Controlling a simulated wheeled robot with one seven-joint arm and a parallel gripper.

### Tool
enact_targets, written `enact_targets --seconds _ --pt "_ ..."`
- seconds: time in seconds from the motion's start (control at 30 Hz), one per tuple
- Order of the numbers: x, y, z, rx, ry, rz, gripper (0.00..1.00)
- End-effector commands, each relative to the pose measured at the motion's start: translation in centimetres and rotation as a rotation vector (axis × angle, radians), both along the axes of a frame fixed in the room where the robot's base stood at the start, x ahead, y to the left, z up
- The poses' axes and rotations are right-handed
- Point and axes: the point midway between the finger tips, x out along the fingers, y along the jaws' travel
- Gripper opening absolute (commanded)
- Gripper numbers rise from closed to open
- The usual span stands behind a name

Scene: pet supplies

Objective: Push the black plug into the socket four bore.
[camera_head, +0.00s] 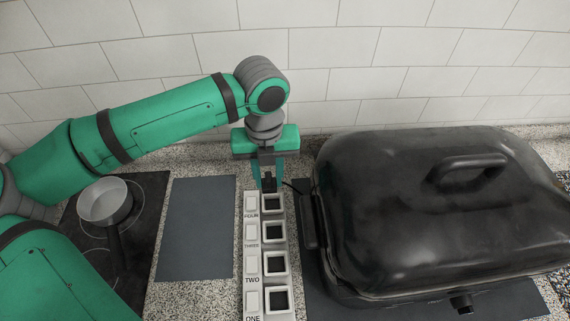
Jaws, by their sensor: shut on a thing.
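The socket strip (257,255) is white and runs away from me, with several square dark bores, each beside a white switch and a label. Bore four (273,203) is the farthest, next to the label that reads FOUR. The black plug (270,181) is small and dark, just above and behind the far edge of bore four. My gripper (268,178) points down and is shut on the plug. A thin black cord runs from the plug toward the right. Whether the plug's lower end touches the bore, I cannot tell.
A large black lidded roaster (430,210) stands close on the right of the strip. A grey mat (195,228) lies on the left. A pot (105,202) sits on a dark hob (140,230) farther left. A tiled wall (350,65) is behind.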

Motion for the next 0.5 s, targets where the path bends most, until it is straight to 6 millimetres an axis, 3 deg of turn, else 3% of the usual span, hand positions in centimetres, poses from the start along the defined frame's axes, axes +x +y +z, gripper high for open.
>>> enact_targets --seconds 0.5 --pt "-0.1 -1.3 -0.3 0.0 0.0 -0.024 0.06"
